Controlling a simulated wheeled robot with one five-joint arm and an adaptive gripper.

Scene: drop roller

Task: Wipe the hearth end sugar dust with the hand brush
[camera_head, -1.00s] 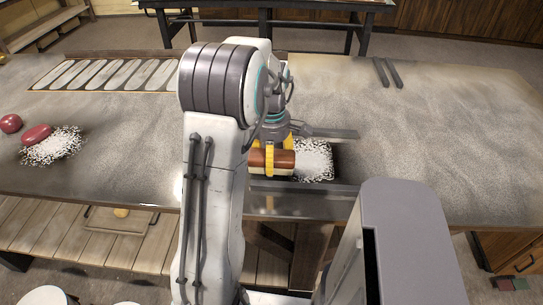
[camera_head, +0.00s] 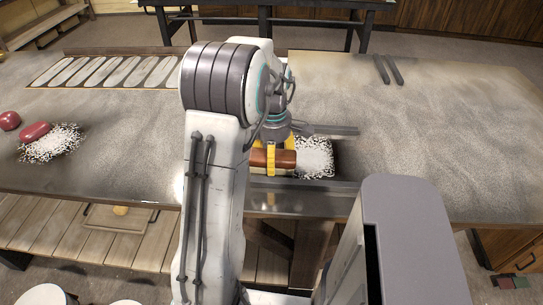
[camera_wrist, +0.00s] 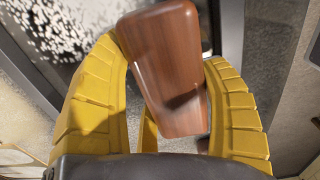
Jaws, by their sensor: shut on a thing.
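My gripper (camera_head: 271,159) has yellow fingers and is shut on the hand brush (camera_head: 283,159), a brown wooden block with pale bristles low along its near side. In the wrist view the brush (camera_wrist: 165,60) sits between the two yellow fingers of my gripper (camera_wrist: 170,95). A white speckled patch of sugar dust (camera_head: 317,157) lies just right of the brush, on a dark area of the bench. It also shows at the upper left of the wrist view (camera_wrist: 50,28). A second white speckled patch (camera_head: 52,146) lies at the far left. My arm hides part of the bench.
Two red objects lie at the left, one round (camera_head: 10,121) and one oblong (camera_head: 35,132) touching the left patch. A rack of pale oval slots (camera_head: 105,72) is at the back left. The bench's right side (camera_head: 440,140) is clear.

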